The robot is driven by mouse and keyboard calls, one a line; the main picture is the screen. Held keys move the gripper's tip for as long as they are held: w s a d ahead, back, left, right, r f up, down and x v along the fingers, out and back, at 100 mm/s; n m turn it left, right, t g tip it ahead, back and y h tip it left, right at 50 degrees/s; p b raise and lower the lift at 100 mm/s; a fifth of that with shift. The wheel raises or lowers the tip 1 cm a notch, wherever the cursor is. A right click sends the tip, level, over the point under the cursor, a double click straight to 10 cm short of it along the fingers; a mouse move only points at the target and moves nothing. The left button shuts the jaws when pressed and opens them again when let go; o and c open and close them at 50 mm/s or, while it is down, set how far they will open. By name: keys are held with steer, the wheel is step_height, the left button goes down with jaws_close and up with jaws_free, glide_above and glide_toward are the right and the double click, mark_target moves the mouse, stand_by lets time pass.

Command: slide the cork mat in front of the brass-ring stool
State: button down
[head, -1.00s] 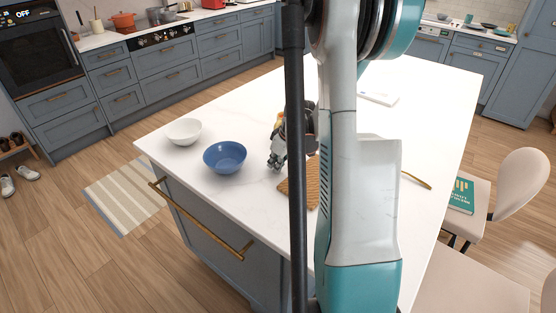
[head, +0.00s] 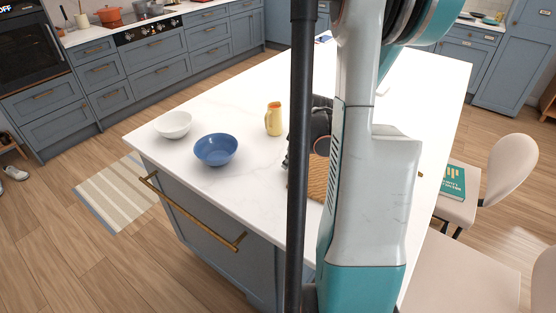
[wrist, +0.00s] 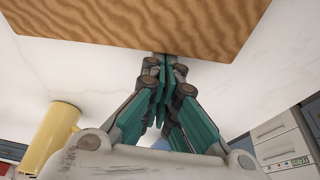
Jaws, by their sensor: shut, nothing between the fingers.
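The cork mat (head: 318,178) lies on the white island top in the head view, partly hidden by my column and arm. It fills the upper part of the wrist view (wrist: 140,22), a brown wavy-grained sheet with a straight edge. My gripper (wrist: 164,66) is shut and empty, its teal fingers together with the tips at or very near that edge. I cannot tell whether they touch. Cream stools stand at the island's right side, one farther back (head: 508,172) and one nearer (head: 465,280). No brass ring shows clearly on either.
A yellow jug (head: 273,119) stands on the island left of my arm; it also shows in the wrist view (wrist: 50,140). A blue bowl (head: 215,150) and a white bowl (head: 173,124) stand farther left. A teal book (head: 452,184) lies on the farther stool's seat.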

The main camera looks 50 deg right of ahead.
steer(key=s, duration=0.5)
steer(key=s+d, duration=0.1)
steer(key=s, duration=1.1)
steer(key=shift+d+b, duration=0.3)
steer(key=shift+w, duration=0.1)
